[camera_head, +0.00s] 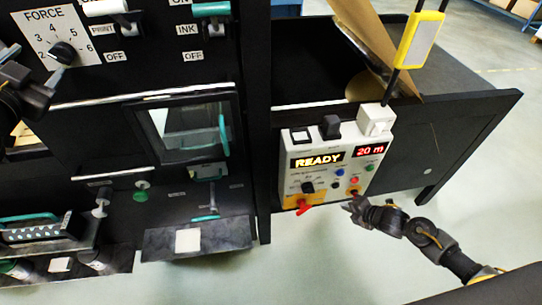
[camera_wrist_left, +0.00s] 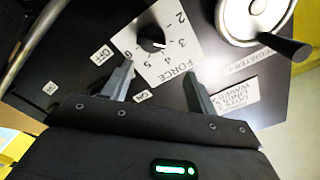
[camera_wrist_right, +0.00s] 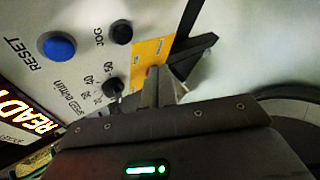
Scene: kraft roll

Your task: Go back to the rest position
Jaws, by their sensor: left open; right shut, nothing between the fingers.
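My left gripper (camera_wrist_left: 160,88) is open and empty in front of the FORCE plate (camera_wrist_left: 165,50) with its black knob (camera_wrist_left: 152,41). My right gripper (camera_wrist_right: 160,85) is shut and empty, close to an orange label (camera_wrist_right: 150,55) on the control panel. In the head view the right gripper (camera_head: 350,206) is at the lower right of the white control panel (camera_head: 338,190), which reads READY and 20 m.
The black cabinet with switches and a window (camera_head: 190,130) fills the left. A handwheel (camera_wrist_left: 255,20) is right of the FORCE plate. A blue RESET button (camera_wrist_right: 58,47) and black JOG button (camera_wrist_right: 120,32) are near my right gripper. Open floor (camera_head: 320,260) lies below the panel.

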